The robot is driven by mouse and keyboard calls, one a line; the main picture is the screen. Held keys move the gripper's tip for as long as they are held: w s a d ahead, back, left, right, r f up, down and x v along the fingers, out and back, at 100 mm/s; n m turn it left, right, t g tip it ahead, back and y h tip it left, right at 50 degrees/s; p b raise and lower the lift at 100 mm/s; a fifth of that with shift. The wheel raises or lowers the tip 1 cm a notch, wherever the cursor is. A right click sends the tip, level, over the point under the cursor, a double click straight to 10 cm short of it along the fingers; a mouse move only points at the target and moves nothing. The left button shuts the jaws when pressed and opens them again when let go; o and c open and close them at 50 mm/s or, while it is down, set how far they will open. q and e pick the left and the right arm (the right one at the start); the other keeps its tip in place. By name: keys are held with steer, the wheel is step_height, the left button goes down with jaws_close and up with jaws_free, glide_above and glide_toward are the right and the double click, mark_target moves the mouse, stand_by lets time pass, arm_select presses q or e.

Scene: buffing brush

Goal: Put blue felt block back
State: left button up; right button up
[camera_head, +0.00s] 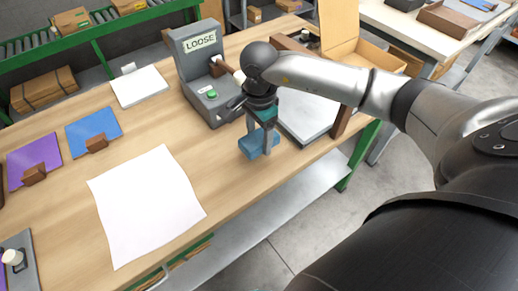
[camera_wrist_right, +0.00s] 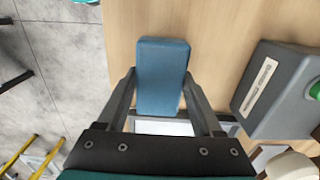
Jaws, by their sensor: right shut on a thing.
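The blue felt block (camera_head: 252,145) is between the fingers of my right gripper (camera_head: 260,135), near the table's front edge. In the right wrist view the block (camera_wrist_right: 162,72) lies lengthwise between the two grey fingers, which press on its sides. I cannot tell whether its underside touches the wooden table. A blue mat (camera_head: 82,131) with a brown block (camera_head: 97,143) on it lies to the left. A purple mat (camera_head: 46,151) with another brown block (camera_head: 35,174) is beside it. My left gripper is not in view.
A grey machine labelled LOOSE (camera_head: 192,62) with a green button stands just behind my right gripper. A large white sheet (camera_head: 150,205) lies at front middle, a smaller one (camera_head: 140,86) behind. A brown-walled tray (camera_head: 305,120) is to the right, partly hidden by my arm.

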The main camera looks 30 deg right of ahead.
mark_target(259, 147)
steer(key=shift+f+b, duration=0.35)
steer(key=shift+f, duration=1.95)
steer(key=shift+f, duration=0.2)
steer(key=o, duration=1.2)
steer(key=shift+r, duration=0.1)
steer(key=shift+r, duration=0.15)
steer(key=shift+r, duration=0.35)
step_height(259, 147, up, 11)
steer(key=shift+r+p, duration=0.15)
steer(key=shift+p, duration=0.7)
